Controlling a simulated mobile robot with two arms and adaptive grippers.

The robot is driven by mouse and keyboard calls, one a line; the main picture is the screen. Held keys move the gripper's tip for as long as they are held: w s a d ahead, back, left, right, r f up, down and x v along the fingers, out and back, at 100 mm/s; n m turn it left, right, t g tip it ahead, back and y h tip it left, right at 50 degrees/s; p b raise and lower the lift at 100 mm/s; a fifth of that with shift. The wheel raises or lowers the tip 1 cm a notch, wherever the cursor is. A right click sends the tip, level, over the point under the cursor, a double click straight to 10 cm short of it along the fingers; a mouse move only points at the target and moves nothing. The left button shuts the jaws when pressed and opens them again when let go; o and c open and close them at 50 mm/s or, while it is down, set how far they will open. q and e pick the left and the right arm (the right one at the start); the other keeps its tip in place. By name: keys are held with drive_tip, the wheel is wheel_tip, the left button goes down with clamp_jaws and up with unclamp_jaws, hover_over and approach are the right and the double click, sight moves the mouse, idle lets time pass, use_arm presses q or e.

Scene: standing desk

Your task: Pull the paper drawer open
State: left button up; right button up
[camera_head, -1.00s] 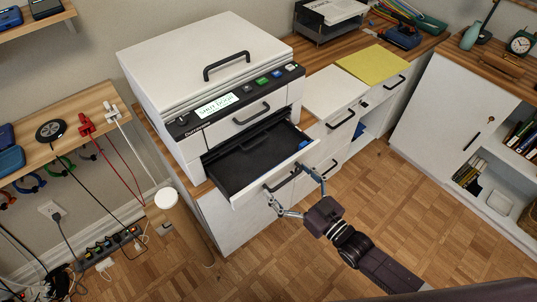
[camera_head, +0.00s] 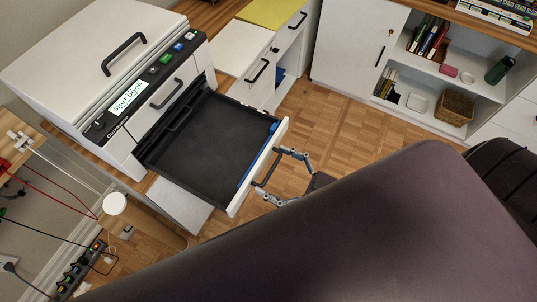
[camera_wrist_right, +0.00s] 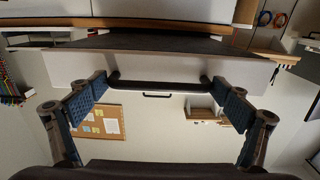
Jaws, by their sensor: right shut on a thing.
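The white printer (camera_head: 75,65) stands on a wooden-topped cabinet at the left of the head view. Its paper drawer (camera_head: 208,150) is pulled far out, with a dark, empty-looking tray, a blue strip near the front and a white front panel. My right gripper (camera_head: 270,171) is shut on the dark drawer handle (camera_head: 264,177), with one finger at each end of it. In the right wrist view the handle (camera_wrist_right: 160,85) lies between the two blue-padded fingers (camera_wrist_right: 159,88). My left gripper is not in view.
A second printer handle (camera_head: 166,93) is above the drawer. Shelves with books and a basket (camera_head: 455,107) are at the back right. My dark arm covers the lower right of the head view.

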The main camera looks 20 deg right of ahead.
drive_tip(key=shift+w, duration=0.1)
drive_tip(key=o, duration=1.4)
drive_tip(key=v, duration=1.2)
drive_tip(key=shift+f, duration=0.1)
